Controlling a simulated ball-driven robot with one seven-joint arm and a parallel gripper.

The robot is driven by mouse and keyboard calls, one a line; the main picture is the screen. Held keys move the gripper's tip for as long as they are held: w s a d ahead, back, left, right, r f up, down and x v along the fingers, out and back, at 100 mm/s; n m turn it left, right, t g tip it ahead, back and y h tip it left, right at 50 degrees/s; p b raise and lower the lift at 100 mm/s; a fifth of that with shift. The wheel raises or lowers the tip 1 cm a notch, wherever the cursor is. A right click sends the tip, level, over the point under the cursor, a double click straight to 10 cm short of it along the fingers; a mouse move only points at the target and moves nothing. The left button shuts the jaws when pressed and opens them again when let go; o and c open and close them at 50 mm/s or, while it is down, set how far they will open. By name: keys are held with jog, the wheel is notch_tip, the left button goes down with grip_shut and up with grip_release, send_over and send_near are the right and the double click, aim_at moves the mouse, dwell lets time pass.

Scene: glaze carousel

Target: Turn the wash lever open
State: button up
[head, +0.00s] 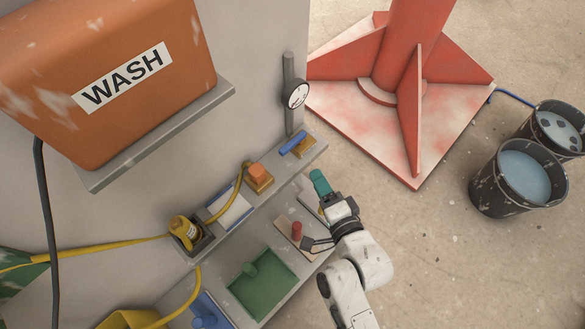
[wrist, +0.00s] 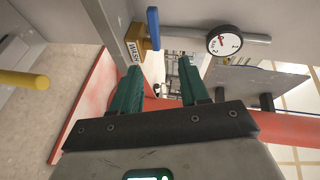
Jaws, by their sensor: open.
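The wash lever (head: 294,143) is a blue handle on a brass valve body at the right end of the upper grey ledge. In the wrist view the blue lever (wrist: 153,28) stands out from its brass body (wrist: 139,40), beside a plate reading WASH. My gripper (head: 320,183) is just below and right of the lever in the head view, apart from it. In the wrist view its two green fingers (wrist: 160,84) are spread with nothing between them. The lever is above the fingertips there, not between them.
A round gauge (head: 296,95) on a grey pipe stands behind the lever. An orange tank (head: 170,30) marked WASH hangs at upper left. The ledge (head: 212,231) carries an orange knob (head: 257,174) and a yellow hose. A red finned stand (head: 350,125) and two buckets (head: 485,190) stand right.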

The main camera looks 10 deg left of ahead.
jog(key=m+t+y+b, duration=0.1)
jog(key=m+b, duration=0.1)
jog(key=b, duration=0.2)
send_near(289, 151)
jog(key=v, duration=0.3)
jog(key=shift+t, duration=0.3)
jog(key=p+x, duration=0.2)
jog(key=x, duration=0.7)
jog(key=shift+w+a, duration=0.2)
jog(key=shift+x, duration=0.85)
jog(key=shift+f, duration=0.15)
jog(key=shift+c, duration=0.2)
grip_shut()
